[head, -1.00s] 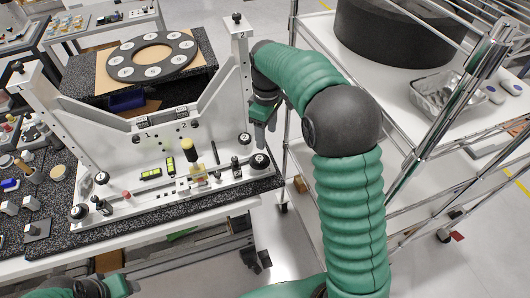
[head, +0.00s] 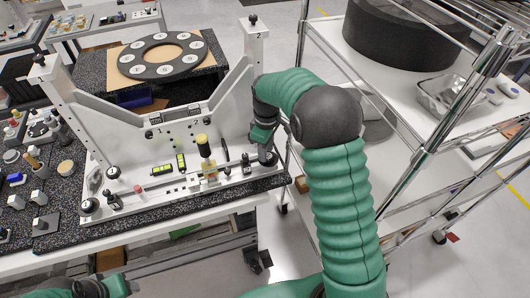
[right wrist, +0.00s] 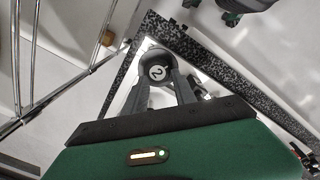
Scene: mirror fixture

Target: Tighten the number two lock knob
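The number two lock knob, a black ball with a white "2" disc, shows in the right wrist view (right wrist: 157,71). It sits at the right end of the white mirror fixture (head: 150,150). My right gripper (head: 267,153) is over that end in the head view and mostly covers the knob there. In the right wrist view its two dark fingers (right wrist: 162,82) stand on either side of the knob; I cannot tell whether they press on it. My left gripper (head: 103,288) is only partly in view at the bottom left, away from the fixture.
A wire rack cart (head: 390,160) stands close on the right. Small parts crowd the table at left.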

